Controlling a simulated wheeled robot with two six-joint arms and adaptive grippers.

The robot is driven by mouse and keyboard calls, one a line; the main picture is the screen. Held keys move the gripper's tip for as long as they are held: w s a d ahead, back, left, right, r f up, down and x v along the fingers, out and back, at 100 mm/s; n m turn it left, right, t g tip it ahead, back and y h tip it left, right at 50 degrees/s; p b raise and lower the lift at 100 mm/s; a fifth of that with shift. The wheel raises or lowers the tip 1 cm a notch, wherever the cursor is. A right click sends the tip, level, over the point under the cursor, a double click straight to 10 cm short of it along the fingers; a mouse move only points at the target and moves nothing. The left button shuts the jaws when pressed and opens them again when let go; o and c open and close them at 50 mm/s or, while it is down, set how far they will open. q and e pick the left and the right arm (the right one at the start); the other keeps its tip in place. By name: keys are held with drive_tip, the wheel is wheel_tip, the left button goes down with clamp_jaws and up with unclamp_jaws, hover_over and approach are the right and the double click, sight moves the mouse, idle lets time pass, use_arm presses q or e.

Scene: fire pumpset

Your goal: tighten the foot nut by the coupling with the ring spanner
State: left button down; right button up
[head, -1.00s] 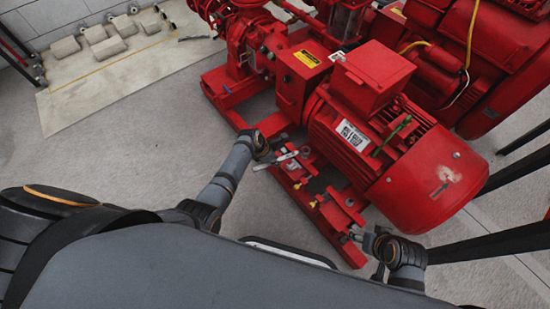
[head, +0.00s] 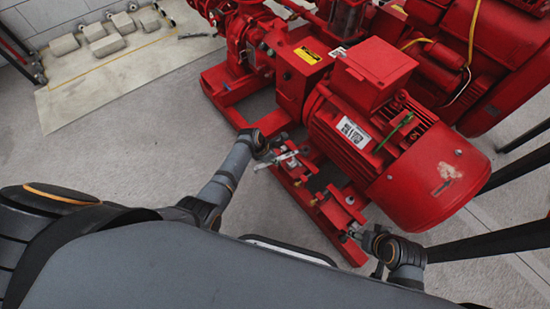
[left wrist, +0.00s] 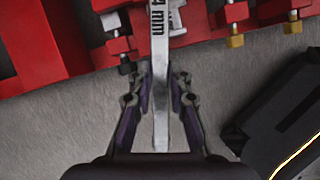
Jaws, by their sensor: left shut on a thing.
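My left gripper (head: 274,157) is shut on the silver ring spanner (left wrist: 160,75), which runs straight up between its fingers in the left wrist view. Part of a dark "mm" marking shows on the shank. The spanner's far end passes out of the top of that view, so I cannot tell whether its ring is around a nut. In the head view the gripper is beside the motor feet on the coupling side of the red base frame (head: 225,88); the foot nut is too small to make out there. My right gripper (head: 352,236) is by the motor's outer foot; its fingers are unclear.
The red motor (head: 350,125) stands over the feet. Brass-coloured bolts (left wrist: 235,39) and a dark bolt (left wrist: 125,66) stick out from the red parts near the spanner. A pale mat (head: 75,95) with several blocks lies at upper left. Grey floor is clear around the frame.

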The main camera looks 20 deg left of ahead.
use_arm(q)
drive_tip(key=shift+f+b, duration=0.6)
drive_tip(key=shift+f, duration=0.3)
